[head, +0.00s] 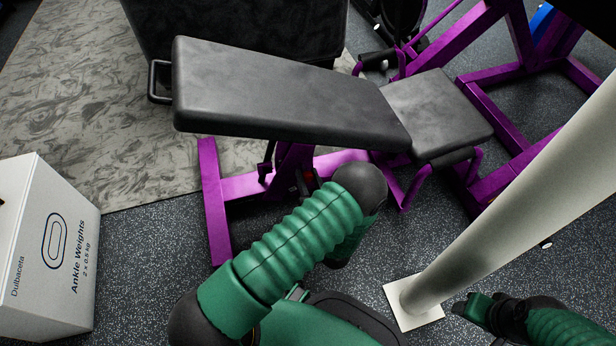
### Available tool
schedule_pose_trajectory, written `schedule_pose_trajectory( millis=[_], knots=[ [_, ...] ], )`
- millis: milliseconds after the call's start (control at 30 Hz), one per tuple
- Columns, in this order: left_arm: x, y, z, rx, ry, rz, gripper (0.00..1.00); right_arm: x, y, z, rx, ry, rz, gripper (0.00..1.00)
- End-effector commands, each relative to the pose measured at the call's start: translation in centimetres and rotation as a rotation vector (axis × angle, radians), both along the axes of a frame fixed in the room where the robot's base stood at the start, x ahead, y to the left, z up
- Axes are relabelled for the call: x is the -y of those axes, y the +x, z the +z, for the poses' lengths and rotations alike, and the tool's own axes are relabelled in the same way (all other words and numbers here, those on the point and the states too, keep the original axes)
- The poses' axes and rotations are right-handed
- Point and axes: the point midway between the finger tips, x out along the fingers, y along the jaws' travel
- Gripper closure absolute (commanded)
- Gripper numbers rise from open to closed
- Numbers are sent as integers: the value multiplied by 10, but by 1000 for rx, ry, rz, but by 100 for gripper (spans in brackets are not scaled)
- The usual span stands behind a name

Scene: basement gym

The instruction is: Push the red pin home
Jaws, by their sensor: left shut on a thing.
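The red pin (308,177) shows as a small red spot among dark parts on the purple frame under the black bench. My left arm reaches up to it through the middle of the head view. My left gripper (314,183) is at the pin, shut on it, mostly hidden in shadow and behind my dark wrist. How deep the pin sits cannot be seen. My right gripper (480,308) is low at the right, beside the foot of the pale post, away from the bench; its jaws are not clear.
The bench's black backrest (275,92) and seat (436,112) overhang the purple frame (213,200). A pale post (520,180) on a square base stands at the right. A white ankle-weights box (45,255) is at the left. Speckled floor between box and bench is clear.

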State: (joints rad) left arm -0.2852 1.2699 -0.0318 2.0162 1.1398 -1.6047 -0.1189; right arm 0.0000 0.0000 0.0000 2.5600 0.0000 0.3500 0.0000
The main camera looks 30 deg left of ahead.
Motion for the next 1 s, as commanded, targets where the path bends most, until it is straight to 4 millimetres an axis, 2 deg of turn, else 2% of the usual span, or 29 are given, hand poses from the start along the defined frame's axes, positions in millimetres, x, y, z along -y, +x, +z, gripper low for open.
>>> schedule_pose_trajectory(
  millis=[867, 1000],
  knots=[
    [2, 1, -1, -1, -2, -5, 100, 0, 0, 0, 0, 0, 0, 45],
    [-4, 5, 1, -1, -3, -2, 100, 0, 0, 6, 0, 0, 0, 45]
  ],
)
